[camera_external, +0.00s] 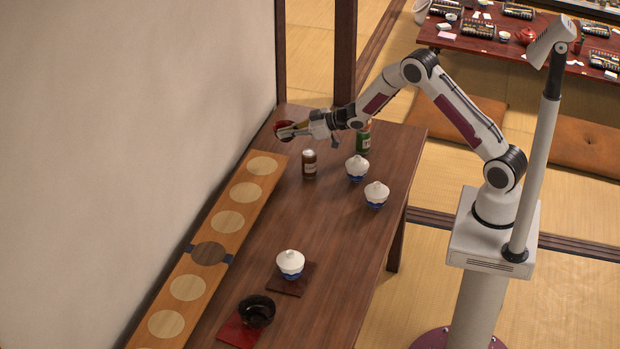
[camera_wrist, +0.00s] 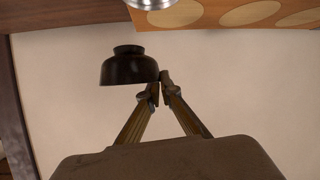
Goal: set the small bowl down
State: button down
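My gripper (camera_external: 290,130) is above the far end of the brown table (camera_external: 330,260), near the wall. Its fingers (camera_wrist: 159,84) are closed together on the rim of a small dark bowl (camera_wrist: 130,68). The wrist view looks upside down, with the bowl's foot toward the top of the picture. In the external view the small bowl (camera_external: 281,126) shows red at the fingertips, partly hidden by the gripper. It appears held clear of the table. A second black bowl (camera_external: 257,311) sits on a red square mat (camera_external: 237,334) at the near end.
A board with pale circles (camera_external: 208,251) runs along the wall.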

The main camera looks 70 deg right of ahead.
jog(key=s+a+n+g+y, duration=0.4)
jog(key=s+a+n+y, duration=0.1)
jog(key=s+a, duration=1.1)
jog(key=s+a+f+n+g+y, duration=0.1)
jog(key=s+a+n+g+y, duration=0.4)
jog(key=s+a, duration=1.1)
jog(key=n+y, duration=0.1)
jog(key=n, duration=0.1)
jog(key=shift+s+a+n, duration=0.2)
jog(key=shift+s+n, duration=0.1)
jog(key=shift+s, duration=0.1)
jog(key=shift+f, duration=0.25)
jog(key=shift+f, duration=2.8)
jog(key=shift+f, duration=2.1)
